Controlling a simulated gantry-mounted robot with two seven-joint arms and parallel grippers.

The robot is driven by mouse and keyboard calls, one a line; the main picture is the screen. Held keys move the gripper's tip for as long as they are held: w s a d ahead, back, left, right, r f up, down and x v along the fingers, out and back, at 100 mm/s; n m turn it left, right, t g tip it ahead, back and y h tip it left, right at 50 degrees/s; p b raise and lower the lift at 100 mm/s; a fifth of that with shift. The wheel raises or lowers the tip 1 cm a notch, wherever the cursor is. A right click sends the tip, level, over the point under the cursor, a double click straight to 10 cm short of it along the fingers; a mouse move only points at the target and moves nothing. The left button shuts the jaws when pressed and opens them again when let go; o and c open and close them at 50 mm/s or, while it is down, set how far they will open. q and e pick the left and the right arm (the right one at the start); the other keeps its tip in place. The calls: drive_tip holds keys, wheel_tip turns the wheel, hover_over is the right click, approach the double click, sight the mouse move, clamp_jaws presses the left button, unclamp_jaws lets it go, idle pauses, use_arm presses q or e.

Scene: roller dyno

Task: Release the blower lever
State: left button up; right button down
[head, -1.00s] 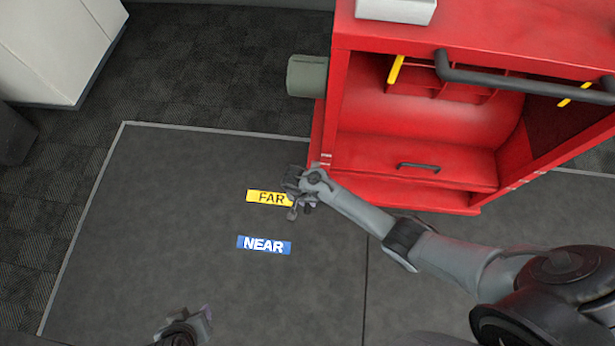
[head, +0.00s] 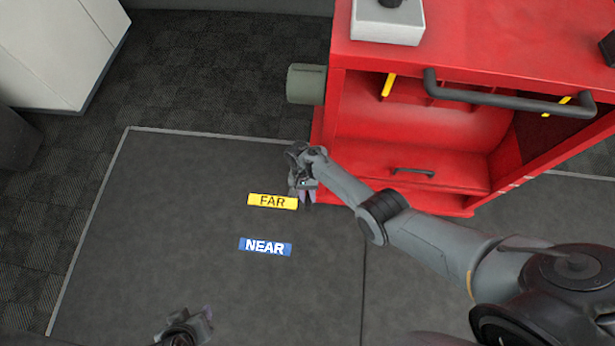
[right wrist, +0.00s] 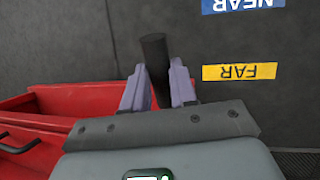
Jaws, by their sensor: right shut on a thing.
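My right gripper (head: 303,190) is at the left front edge of the red cabinet, just above the yellow FAR label. In the right wrist view its two pale purple fingers (right wrist: 158,88) are shut on a dark round bar (right wrist: 154,52), which looks like the blower lever's grip. The bar sticks up past the fingertips. The rest of the lever is hidden, and I cannot make the lever out in the head view. My left gripper (head: 187,328) is at the bottom edge, low and apart from the cabinet; its jaws are unclear.
The red cabinet (head: 470,50) has a dark front rail (head: 510,102) and a grey cylinder (head: 306,84) on its left side. A yellow FAR label (head: 258,199) and a blue NEAR label (head: 265,246) lie on the dark mat (head: 160,230). The mat's left part is clear.

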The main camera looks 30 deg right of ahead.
drive_tip(key=c, duration=0.9)
unclamp_jaws()
drive_tip(key=shift+w+r+p, duration=0.15)
drive_tip(key=shift+r+p, duration=0.15)
drive_tip(key=shift+r, duration=0.1)
drive_tip(key=p+v, duration=0.4)
drive_tip(key=v, duration=0.6)
